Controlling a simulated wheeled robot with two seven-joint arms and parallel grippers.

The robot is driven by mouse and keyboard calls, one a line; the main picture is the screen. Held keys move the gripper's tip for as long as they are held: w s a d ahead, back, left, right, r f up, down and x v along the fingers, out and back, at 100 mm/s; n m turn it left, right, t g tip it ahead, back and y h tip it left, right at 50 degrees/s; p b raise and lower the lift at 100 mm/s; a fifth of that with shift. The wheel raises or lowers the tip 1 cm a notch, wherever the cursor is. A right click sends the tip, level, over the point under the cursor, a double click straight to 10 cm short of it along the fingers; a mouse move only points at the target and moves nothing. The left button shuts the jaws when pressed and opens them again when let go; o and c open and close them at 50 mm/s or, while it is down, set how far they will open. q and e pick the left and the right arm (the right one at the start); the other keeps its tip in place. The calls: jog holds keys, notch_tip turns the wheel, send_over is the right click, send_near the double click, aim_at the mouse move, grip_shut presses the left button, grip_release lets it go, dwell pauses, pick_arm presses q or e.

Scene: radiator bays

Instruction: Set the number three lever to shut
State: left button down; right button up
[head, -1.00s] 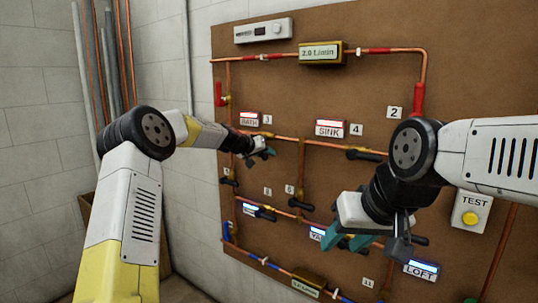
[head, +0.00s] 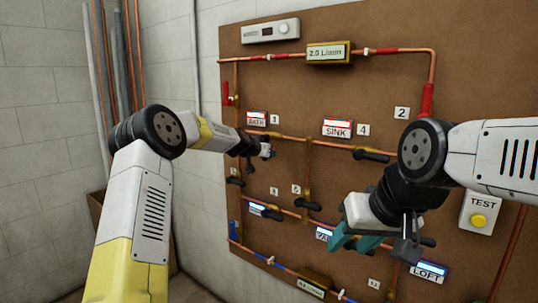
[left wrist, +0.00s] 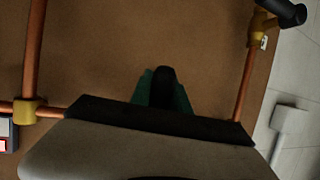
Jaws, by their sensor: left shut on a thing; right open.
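My left gripper (head: 263,152) is at the board just below the BATH label (head: 257,118). In the left wrist view its teal fingers (left wrist: 163,92) are closed around a black lever handle (left wrist: 163,75). The small number tag (head: 275,119) beside BATH is too small to read surely. The lever's valve body is hidden behind the gripper. My right gripper (head: 357,241) is open and empty in front of the lower right of the board, with its teal fingers apart.
Copper pipes (head: 400,52) run over the brown board (head: 300,90). Other black levers stick out nearby, one under SINK (head: 371,155) and one lower left (head: 265,212). A TEST button (head: 479,221) is at the right. A pale wall stands left.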

pick_arm(q)
jog(key=shift+f, duration=0.1)
jog(key=c, duration=1.3)
grip_release()
jog(key=shift+o, duration=0.2)
jog(key=v, duration=0.8)
jog(key=s+d+r+g, duration=0.1)
jog(key=s+r+g, duration=0.15)
jog(key=s, duration=0.85)
jog(key=s+a+f+n+g+y, duration=0.1)
jog(key=s+a+f, duration=0.1)
jog(key=s, duration=1.1)
jog(key=s+a+f+n+g+y, duration=0.1)
jog(key=s+a, duration=0.3)
jog(key=s, duration=0.9)
jog(key=s+a+f+n+g+y, duration=0.1)
jog(key=s+a, duration=0.3)
jog(key=s, duration=0.9)
jog(key=shift+f+n+g, duration=0.35)
jog(key=shift+f+n, duration=0.35)
jog(key=shift+f, duration=0.15)
